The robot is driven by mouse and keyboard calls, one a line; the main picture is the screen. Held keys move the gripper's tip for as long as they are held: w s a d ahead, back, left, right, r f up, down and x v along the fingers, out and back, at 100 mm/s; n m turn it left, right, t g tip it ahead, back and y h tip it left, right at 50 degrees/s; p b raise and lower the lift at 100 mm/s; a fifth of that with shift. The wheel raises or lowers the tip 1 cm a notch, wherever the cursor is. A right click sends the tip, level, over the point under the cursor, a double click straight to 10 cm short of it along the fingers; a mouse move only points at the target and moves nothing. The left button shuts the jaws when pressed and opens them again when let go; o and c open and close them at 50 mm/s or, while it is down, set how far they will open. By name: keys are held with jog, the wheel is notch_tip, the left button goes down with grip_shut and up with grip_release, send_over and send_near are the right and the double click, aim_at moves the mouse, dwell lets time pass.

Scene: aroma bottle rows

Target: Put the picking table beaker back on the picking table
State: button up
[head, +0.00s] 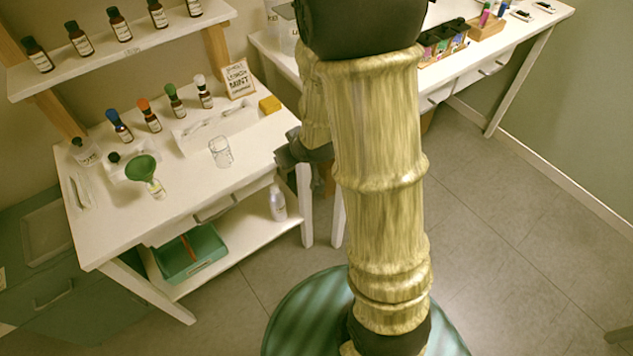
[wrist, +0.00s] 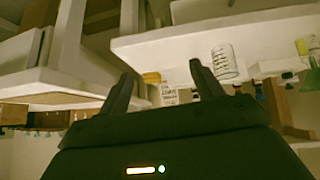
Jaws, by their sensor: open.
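A clear glass beaker (head: 220,151) with markings stands upright on the white table (head: 238,180) at left, near its right part. In the wrist view, which looks upside down, the beaker (wrist: 224,62) shows just right of my fingertips, at the table edge (wrist: 190,40). My gripper (head: 288,152) is at the table's right edge, right of the beaker and apart from it. In the wrist view my gripper (wrist: 163,70) has its two fingers spread with nothing between them. My arm hides part of the room between the two tables.
Several capped bottles (head: 150,117), a green funnel (head: 141,168), a white tray (head: 215,123), a yellow block (head: 270,104) and a mint sign (head: 239,80) are on the left table. A second white table (head: 456,79) with racks stands at the back right.

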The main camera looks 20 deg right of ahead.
jog(key=s+r+m+g, duration=0.1)
jog(key=s+r+g, duration=0.1)
jog(key=s, duration=0.5)
jog(key=s+r+m+g, duration=0.2)
jog(key=s+g, duration=0.1)
jog(key=s, duration=0.4)
jog(key=shift+d+h, duration=0.35)
jog(key=shift+h, duration=0.05)
